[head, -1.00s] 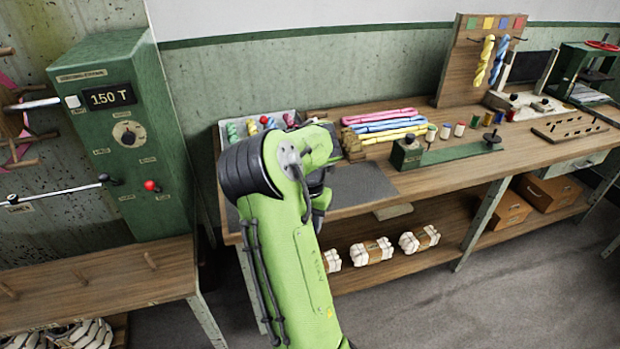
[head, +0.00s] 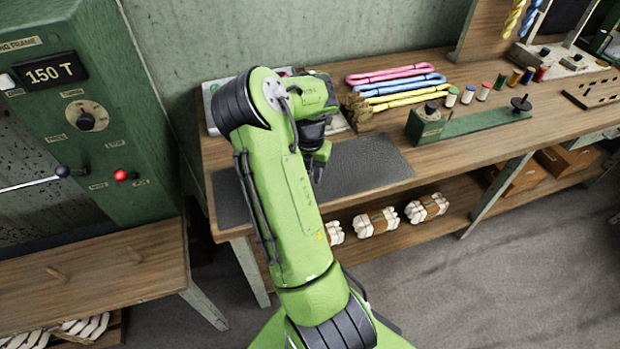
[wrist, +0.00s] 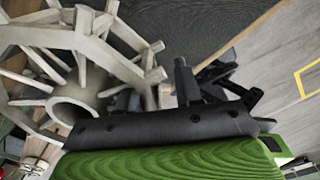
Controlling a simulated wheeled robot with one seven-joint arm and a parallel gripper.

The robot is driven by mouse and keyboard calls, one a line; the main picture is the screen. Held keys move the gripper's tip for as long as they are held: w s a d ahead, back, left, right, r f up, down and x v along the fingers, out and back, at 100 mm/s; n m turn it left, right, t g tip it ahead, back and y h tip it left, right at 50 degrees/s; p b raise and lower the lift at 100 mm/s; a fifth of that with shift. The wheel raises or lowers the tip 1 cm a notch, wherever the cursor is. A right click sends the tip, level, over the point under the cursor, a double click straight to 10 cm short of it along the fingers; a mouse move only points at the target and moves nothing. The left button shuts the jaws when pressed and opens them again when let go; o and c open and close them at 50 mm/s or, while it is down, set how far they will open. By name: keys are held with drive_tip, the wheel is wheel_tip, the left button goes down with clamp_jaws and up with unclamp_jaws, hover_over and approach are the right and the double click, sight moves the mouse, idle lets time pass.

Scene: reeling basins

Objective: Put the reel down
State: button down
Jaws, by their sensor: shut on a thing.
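The reel (wrist: 92,42), a pale wooden frame with spokes, a round hub and short pegs, fills the left of the wrist view. My gripper (wrist: 165,95) is shut on one of its parts near the middle of that view. In the head view my gripper (head: 318,172) is over the dark grey mat (head: 370,165) on the wooden bench, and my arm hides the reel. The mat also shows behind the reel in the wrist view (wrist: 180,25). I cannot tell whether the reel touches the mat.
Pink, blue and yellow skeins (head: 398,85) lie behind the mat. A green winder (head: 470,118) and several thread spools stand to the right. White bundles (head: 376,222) lie on the lower shelf. The mat's right part is clear.

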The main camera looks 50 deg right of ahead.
drive_tip(key=shift+f, duration=1.55)
drive_tip(key=c, duration=0.8)
unclamp_jaws()
drive_tip(key=shift+f+b, duration=0.15)
drive_tip(key=shift+b, duration=0.15)
drive_tip(key=shift+o, duration=0.2)
